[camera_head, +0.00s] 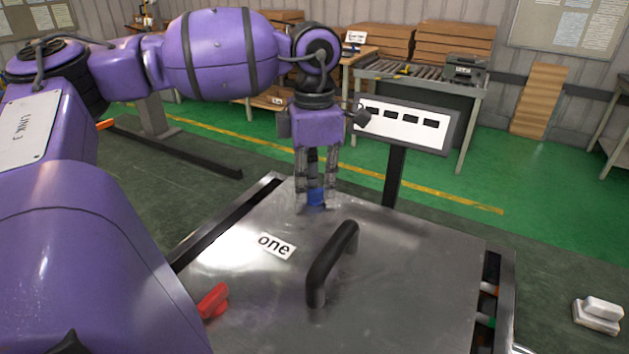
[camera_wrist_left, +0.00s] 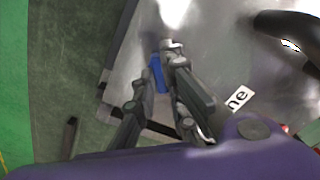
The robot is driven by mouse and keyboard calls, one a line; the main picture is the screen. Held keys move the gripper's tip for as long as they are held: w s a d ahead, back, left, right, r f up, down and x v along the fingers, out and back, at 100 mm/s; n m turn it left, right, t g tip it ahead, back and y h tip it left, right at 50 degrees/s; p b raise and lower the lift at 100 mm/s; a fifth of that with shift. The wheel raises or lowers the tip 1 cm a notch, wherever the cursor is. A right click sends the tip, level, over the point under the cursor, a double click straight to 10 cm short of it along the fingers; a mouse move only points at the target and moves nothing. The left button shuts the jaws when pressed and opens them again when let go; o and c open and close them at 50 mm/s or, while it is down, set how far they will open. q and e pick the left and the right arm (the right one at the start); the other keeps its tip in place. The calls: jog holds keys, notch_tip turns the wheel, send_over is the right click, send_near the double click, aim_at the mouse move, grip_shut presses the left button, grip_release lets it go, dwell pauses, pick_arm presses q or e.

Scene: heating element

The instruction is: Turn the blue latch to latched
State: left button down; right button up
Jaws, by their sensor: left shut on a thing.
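The blue latch (camera_head: 316,196) sits near the far corner of the metal panel (camera_head: 410,265). My left gripper (camera_head: 315,203) comes down on it from above, with its fingers on both sides. In the left wrist view the blue latch (camera_wrist_left: 157,73) shows between the fingertips of the left gripper (camera_wrist_left: 156,80), which is shut on it. The fingers hide part of the latch, so its exact angle is hard to tell. My right gripper is in neither view.
A black handle (camera_head: 332,262) rises from the middle of the panel. A red latch (camera_head: 213,301) is at its near left, beside my left arm. A label reading "one" (camera_head: 276,245) lies between. A sign on a black post (camera_head: 404,125) stands behind the panel.

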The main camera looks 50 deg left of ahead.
aim_at(314, 190)
pick_arm(q)
jog(key=n, duration=0.5)
jog(key=shift+n+b, duration=0.3)
jog(key=shift+n, duration=2.2)
jog(key=c, duration=1.8)
grip_release()
notch_tip(314, 190, up, 12)
